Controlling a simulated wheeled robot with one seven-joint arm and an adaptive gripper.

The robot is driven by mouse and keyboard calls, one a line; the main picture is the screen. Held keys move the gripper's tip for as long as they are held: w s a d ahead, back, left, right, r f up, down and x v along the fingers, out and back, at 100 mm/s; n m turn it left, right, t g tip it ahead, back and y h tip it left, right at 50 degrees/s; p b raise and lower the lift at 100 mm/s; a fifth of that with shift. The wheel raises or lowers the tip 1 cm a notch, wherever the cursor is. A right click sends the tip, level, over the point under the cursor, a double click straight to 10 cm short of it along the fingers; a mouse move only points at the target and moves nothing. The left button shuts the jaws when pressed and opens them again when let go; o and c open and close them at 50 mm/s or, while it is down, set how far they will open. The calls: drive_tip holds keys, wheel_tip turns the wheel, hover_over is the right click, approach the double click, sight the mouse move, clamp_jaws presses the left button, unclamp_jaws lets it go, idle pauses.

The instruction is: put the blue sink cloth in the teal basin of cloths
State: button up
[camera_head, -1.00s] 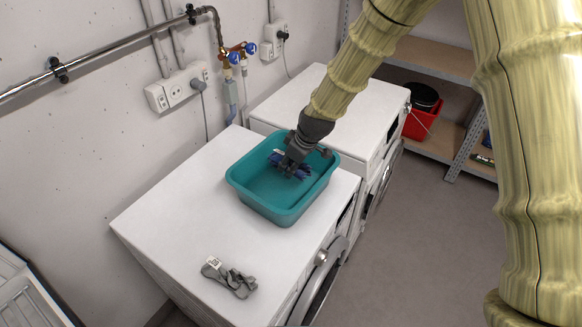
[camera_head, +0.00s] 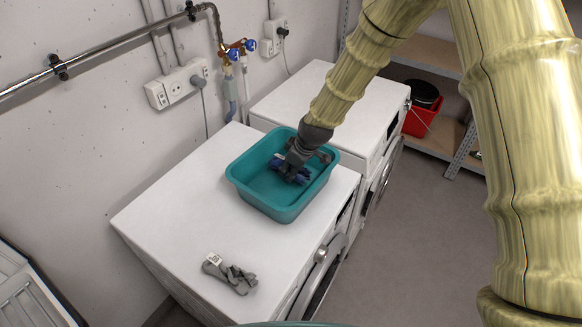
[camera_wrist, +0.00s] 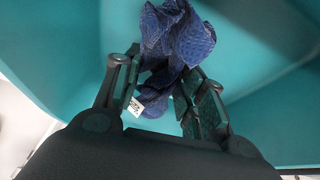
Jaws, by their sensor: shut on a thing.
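The teal basin (camera_head: 262,205) stands on the near white washing machine, toward its far right corner. My gripper (camera_head: 290,170) reaches down into the basin from above. It is shut on the blue cloth (camera_head: 302,176), which is crumpled and bunched. In the wrist view the blue cloth (camera_wrist: 178,35) hangs between the two fingers (camera_wrist: 160,85), with a white label below it. The teal basin (camera_wrist: 270,40) fills the background there. I cannot tell whether the cloth touches the basin floor. No other cloth shows in the basin.
A grey cloth (camera_head: 230,273) with a white label lies on the near washing machine (camera_head: 175,215), nearer its front edge. A second white machine (camera_head: 345,105) stands behind. A red bucket (camera_head: 421,116) is on a shelf at the right. Pipes and sockets line the wall.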

drive_tip(key=o, duration=1.1)
drive_tip(key=shift+o, duration=0.2)
drive_tip(key=shift+w+r+p, duration=0.1)
drive_tip(key=shift+r+p, duration=0.35)
drive_tip(key=shift+r, duration=0.25)
drive_tip(key=shift+d+r+b, duration=0.1)
drive_tip(key=shift+b, duration=0.2)
drive_tip(key=b+v, duration=0.3)
drive_tip(key=v, duration=0.8)
drive_tip(key=shift+s+r, duration=0.2)
drive_tip(key=shift+r, duration=0.05)
